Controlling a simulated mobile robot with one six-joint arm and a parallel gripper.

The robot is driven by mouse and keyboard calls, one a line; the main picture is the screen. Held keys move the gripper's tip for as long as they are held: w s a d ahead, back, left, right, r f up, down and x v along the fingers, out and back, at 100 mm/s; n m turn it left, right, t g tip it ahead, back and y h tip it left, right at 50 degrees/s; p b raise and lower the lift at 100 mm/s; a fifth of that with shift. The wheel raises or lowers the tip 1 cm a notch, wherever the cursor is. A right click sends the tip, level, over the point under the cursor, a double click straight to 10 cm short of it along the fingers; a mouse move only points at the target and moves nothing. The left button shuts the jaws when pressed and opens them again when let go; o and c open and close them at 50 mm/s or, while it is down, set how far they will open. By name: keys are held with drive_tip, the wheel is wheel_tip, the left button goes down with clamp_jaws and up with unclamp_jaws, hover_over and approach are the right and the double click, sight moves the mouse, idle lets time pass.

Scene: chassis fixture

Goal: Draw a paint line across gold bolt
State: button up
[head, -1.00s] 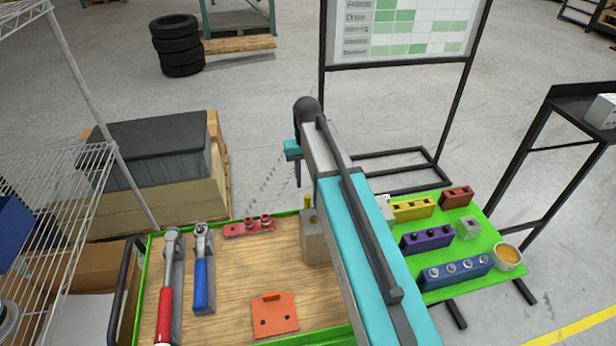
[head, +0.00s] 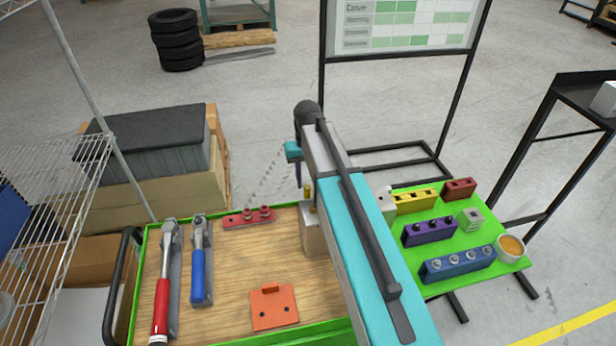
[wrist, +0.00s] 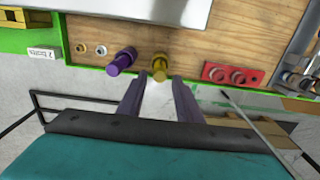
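The gold bolt (head: 308,193) stands upright on a beige block (head: 314,238) at the far edge of the wooden bench top. In the wrist view the gold bolt (wrist: 160,68) shows just beyond my fingertips, with a purple bolt (wrist: 122,61) to its left. My arm hides part of the block. No paint line is visible on the bolt.
A red bracket (head: 249,218) lies left of the block, and an orange plate (head: 274,308) lies nearer. Red and blue wrenches lie at the left. A green table (head: 480,277) at the right holds several coloured blocks and a cup (head: 510,249). The bench middle is clear.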

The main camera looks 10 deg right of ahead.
sight(308, 187)
drive_tip(key=shift+f+b, duration=0.95)
drive_tip(key=shift+f, duration=1.55)
clamp_jaws()
drive_tip(key=shift+r+p, duration=2.25)
drive_tip(key=shift+r, duration=1.5)
drive_tip(key=shift+d+r, duration=0.1)
